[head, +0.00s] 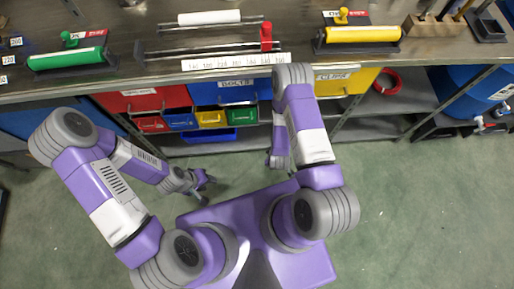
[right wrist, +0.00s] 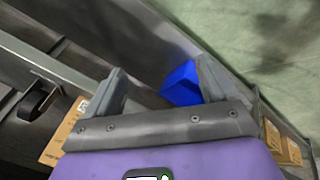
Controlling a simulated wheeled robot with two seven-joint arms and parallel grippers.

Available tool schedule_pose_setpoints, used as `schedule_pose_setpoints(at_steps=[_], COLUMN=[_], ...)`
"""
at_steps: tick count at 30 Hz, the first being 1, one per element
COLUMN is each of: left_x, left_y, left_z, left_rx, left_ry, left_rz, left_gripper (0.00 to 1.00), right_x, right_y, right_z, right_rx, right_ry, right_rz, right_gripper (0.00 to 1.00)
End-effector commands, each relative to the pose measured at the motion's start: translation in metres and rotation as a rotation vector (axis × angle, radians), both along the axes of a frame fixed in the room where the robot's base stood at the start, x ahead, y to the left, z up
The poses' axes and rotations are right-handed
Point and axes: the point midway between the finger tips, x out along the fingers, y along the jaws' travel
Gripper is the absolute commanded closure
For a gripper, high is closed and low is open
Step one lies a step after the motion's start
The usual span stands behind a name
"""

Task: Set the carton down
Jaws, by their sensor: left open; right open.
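My left gripper (head: 207,187) is open and empty over the green floor, in front of the bench. My right gripper (right wrist: 162,85) is open, its two grey fingers wide apart with nothing held between them. In the right wrist view a brown carton-like box (right wrist: 62,132) with a white label shows partly at the left, apart from the fingers. More brown boxes (right wrist: 282,145) show at the right edge, partly cut off. I cannot tell which of these is the carton. No carton shows clearly in the head view.
The bench (head: 140,85) holds a green roller (head: 66,58), a yellow roller (head: 362,34) and a rack with a red knob (head: 266,36). Coloured bins (head: 210,119) sit below it. A blue object (right wrist: 182,85) lies beyond my right fingers. The green floor is clear.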

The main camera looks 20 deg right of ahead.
Motion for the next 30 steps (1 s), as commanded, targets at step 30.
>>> schedule_pose_setpoints(at_steps=[30], left_x=[0.000], left_y=[0.000], left_z=[0.016], left_rx=[0.000], left_ry=[0.000], left_rz=[0.000], left_gripper=[0.57], right_x=[-0.056], right_y=[0.101], right_z=[0.121], right_rx=[0.648], right_ry=[0.418], right_rz=[-0.718], right_gripper=[0.13])
